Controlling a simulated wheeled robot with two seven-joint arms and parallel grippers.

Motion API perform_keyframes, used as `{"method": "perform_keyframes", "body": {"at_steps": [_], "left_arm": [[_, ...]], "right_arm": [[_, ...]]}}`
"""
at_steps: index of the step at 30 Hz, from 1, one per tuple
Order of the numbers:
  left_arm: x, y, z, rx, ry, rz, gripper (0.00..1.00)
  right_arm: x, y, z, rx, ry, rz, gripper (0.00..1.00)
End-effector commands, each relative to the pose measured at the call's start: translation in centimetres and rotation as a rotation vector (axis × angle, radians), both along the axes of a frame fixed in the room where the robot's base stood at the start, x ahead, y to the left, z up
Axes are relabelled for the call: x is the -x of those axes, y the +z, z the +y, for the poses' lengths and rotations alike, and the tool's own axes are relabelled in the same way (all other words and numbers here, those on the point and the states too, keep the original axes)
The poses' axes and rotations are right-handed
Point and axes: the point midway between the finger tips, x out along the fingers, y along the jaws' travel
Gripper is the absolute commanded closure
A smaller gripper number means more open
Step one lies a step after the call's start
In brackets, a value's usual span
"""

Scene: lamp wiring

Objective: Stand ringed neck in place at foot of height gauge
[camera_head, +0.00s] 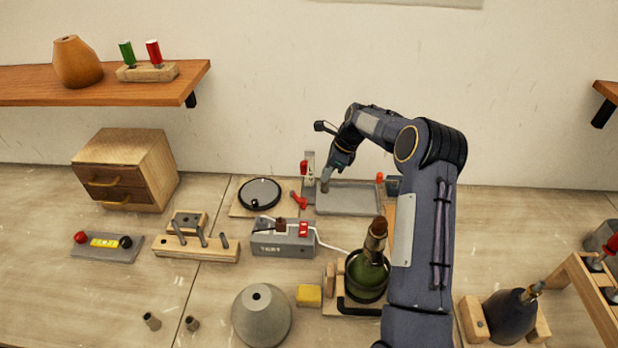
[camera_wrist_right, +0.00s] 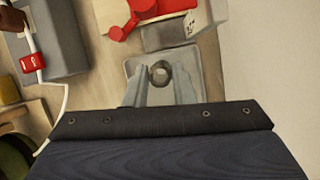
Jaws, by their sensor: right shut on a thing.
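The height gauge (camera_head: 309,165) stands upright at the back of the table, with a red slider on its post. Its red part (camera_wrist_right: 150,8) and pale foot also show at the top of the right wrist view. My right gripper (camera_head: 326,181) reaches down just right of the gauge, over the left end of a grey tray (camera_head: 352,208). It is shut on a small round neck (camera_wrist_right: 160,74), seen end-on between the fingertips in the wrist view. The neck appears beside the gauge foot, with a gap. Whether it touches the tray floor I cannot tell. My left gripper is out of view.
A red clamp-like piece (camera_head: 299,200) and a black round dial (camera_head: 260,194) lie left of the gauge. My right forearm covers the table right of the bottle.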

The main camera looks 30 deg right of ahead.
Motion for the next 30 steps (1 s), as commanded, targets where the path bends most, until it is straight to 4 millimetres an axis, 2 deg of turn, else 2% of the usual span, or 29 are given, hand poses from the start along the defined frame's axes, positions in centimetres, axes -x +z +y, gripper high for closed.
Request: {"method": "perform_keyframes", "body": {"at_steps": [10, 16, 28, 29, 30], "left_arm": [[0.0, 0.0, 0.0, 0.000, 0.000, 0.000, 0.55], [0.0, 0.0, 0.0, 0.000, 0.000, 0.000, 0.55], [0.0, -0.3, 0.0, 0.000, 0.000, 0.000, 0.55], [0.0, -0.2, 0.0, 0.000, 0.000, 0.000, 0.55], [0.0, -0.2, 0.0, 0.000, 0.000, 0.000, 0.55]], "right_arm": [[-1.8, -1.5, 2.3, -0.001, 0.001, 0.000, 1.00], [-3.3, -3.4, 4.1, -0.001, 0.000, 0.001, 1.00], [-3.4, -4.0, 4.2, 0.001, -0.001, 0.001, 1.00], [-3.4, -3.9, 4.2, 0.001, -0.001, 0.000, 0.74], [-3.4, -3.9, 4.2, 0.001, -0.001, 0.001, 0.69]]}}
